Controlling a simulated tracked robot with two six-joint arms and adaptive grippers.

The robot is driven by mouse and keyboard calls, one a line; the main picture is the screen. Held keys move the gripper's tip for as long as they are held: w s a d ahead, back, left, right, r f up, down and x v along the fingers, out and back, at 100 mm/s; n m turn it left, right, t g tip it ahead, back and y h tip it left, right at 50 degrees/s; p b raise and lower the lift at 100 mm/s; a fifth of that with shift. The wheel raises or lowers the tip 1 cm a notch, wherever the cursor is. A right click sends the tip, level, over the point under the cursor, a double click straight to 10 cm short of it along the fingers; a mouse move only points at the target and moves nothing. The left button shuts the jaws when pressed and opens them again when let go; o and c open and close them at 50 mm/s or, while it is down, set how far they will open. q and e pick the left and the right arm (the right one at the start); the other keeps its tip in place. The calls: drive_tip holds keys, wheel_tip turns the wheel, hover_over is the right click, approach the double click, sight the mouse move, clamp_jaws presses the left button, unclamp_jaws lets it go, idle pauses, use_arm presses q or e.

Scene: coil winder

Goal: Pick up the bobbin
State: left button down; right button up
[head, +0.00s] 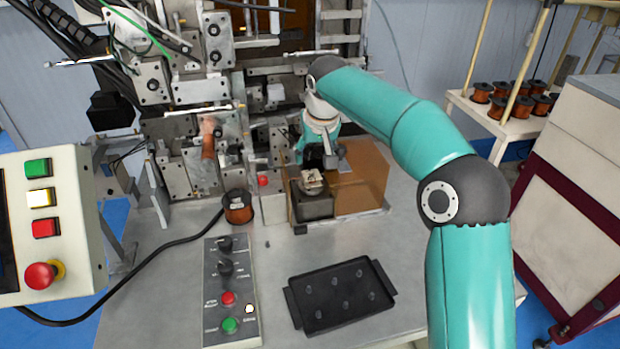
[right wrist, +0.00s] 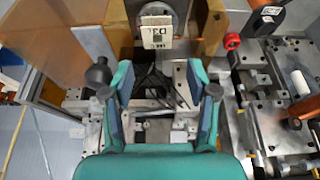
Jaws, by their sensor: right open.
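A copper-wound bobbin (head: 238,206) with dark flanges stands on the bench, left of the small black box. It also shows, partly cut off, at the top right of the right wrist view (right wrist: 268,15). My right gripper (right wrist: 161,85) is open, with nothing held between its teal fingers. In the head view it is beside the machine behind the black box, to the right of the bobbin and well apart from it; its fingertips are largely hidden there. My left gripper is not in view.
The black box (head: 313,208) carries a pale marked block (right wrist: 157,32). An orange-brown panel (head: 362,188) stands beside it. A black pegged tray (head: 300,302) and a switch box (head: 230,300) lie in front. Several more bobbins (head: 482,93) stand on a side table.

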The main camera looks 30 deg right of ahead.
sight(312, 173)
drive_tip(key=x, duration=0.3)
drive_tip(key=shift+w+f, duration=0.2)
drive_tip(key=shift+f, duration=0.15)
drive_tip(key=x, duration=0.1)
drive_tip(key=p+x, duration=0.1)
drive_tip(key=x, duration=0.1)
drive_tip(key=p+x, duration=0.1)
drive_tip(key=x, duration=0.1)
drive_tip(key=shift+s+d, duration=0.1)
drive_tip(key=shift+d, duration=0.15)
drive_tip(key=shift+f, duration=0.25)
drive_tip(key=c, duration=0.6)
